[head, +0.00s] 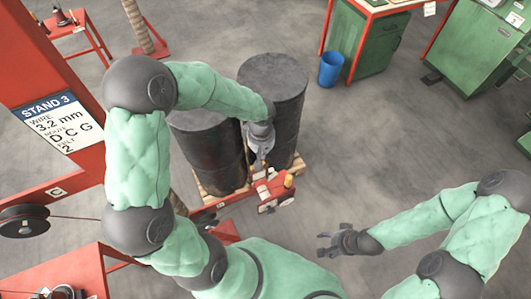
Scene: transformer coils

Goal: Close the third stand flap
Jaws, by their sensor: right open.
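The red stand (70,75) on the left carries a sign (50,125) reading STAND 3. A red arm with a small red and white fitting (272,190) and an orange cap reaches out low at the centre; I cannot tell for sure whether the flap is part of it. My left gripper (259,155) points down just above this fitting, in front of the dark drums. I cannot tell whether it touches it or how its fingers stand. My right gripper (323,243) is open and empty, right of and below the fitting, over bare floor.
Two dark drums (273,75) stand on a wooden pallet (203,191) behind the fitting. A wire spool (22,221) is at the left edge. A blue bin (330,70) and green cabinets (375,45) stand at the back right. The floor between is clear.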

